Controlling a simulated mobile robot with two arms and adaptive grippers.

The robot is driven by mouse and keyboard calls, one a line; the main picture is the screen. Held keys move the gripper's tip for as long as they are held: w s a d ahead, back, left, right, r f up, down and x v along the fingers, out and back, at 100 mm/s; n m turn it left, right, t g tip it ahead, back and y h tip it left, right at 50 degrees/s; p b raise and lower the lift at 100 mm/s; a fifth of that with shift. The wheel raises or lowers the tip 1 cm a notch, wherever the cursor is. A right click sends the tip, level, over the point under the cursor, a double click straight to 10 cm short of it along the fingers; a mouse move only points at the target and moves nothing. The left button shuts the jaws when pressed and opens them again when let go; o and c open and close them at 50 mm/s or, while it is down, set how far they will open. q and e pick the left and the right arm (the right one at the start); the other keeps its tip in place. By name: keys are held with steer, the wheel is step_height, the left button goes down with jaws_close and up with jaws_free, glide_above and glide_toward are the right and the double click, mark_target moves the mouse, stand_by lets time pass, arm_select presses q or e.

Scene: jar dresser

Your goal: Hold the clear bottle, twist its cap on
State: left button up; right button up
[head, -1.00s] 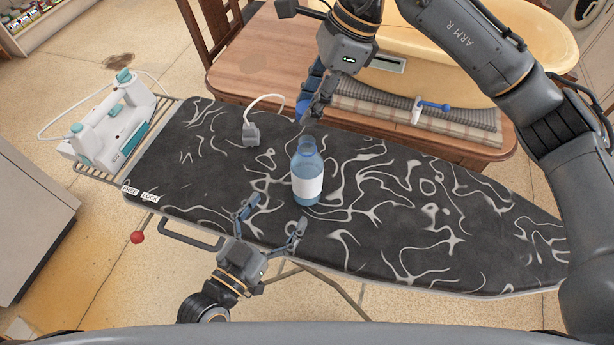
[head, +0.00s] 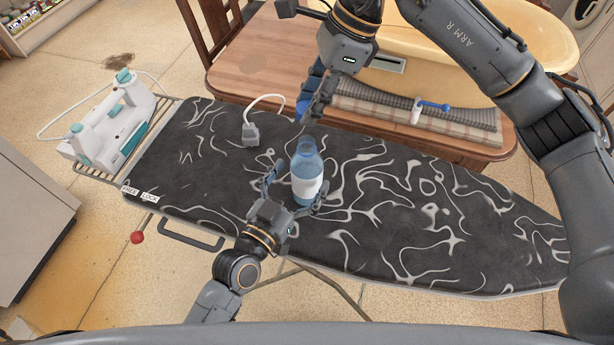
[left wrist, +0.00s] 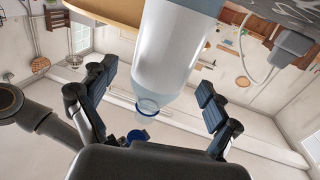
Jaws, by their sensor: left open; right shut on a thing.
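The clear bluish bottle (head: 307,174) with a white label stands upright and open-mouthed on the ironing board (head: 430,245). My left gripper (head: 297,185) is open, with one finger on each side of the bottle; contact is not clear. In the left wrist view, the bottle (left wrist: 175,45) appears upside down between the spread fingers (left wrist: 155,82). My right gripper (head: 311,107) is shut on the blue cap (head: 302,107), above and just behind the bottle's mouth. The cap is partly hidden by the fingers and stands apart from the bottle in the head view.
A white and teal iron (head: 112,125) stands on the rack at the board's left end. A grey plug (head: 250,134) with a white cord lies left of the bottle. Behind is a wooden table (head: 255,85) with a yellow tub (head: 440,75) and folded cloths. The board's right half is clear.

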mark_target(306, 141)
arm_select(q)
steer(key=shift+x, duration=1.5)
steer(key=c, duration=1.8)
arm_select(e)
steer(key=shift+f, duration=2.45)
steer(key=shift+f, duration=0.15)
steer(key=shift+f, duration=0.75)
steer(key=shift+f, duration=0.6)
arm_select(q)
jaws_close()
